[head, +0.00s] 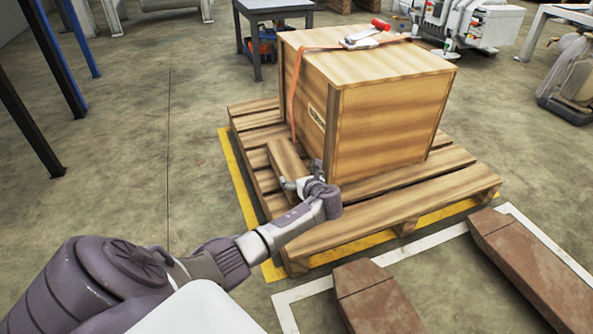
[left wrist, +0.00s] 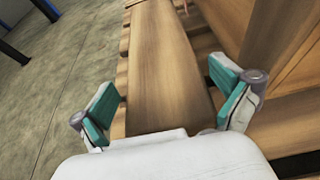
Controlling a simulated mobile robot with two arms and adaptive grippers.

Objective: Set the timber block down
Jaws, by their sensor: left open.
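The timber block (head: 287,160) is a long light-brown beam. It appears to lie on the wooden pallet (head: 392,216), along the left side of the large wooden crate (head: 385,125). In the left wrist view the block (left wrist: 165,60) runs lengthwise away from my gripper. My left gripper (head: 302,180) is at the block's near end. It is open, with one teal-padded finger on each side of the block (left wrist: 170,98) and visible gaps between the pads and the wood. The block's underside is hidden. My right gripper is not in view.
An orange strap (head: 294,95) hangs down the crate's left side, close to the block. Brown beams (head: 380,300) lie on the floor at the front right. The floor left of the pallet is clear.

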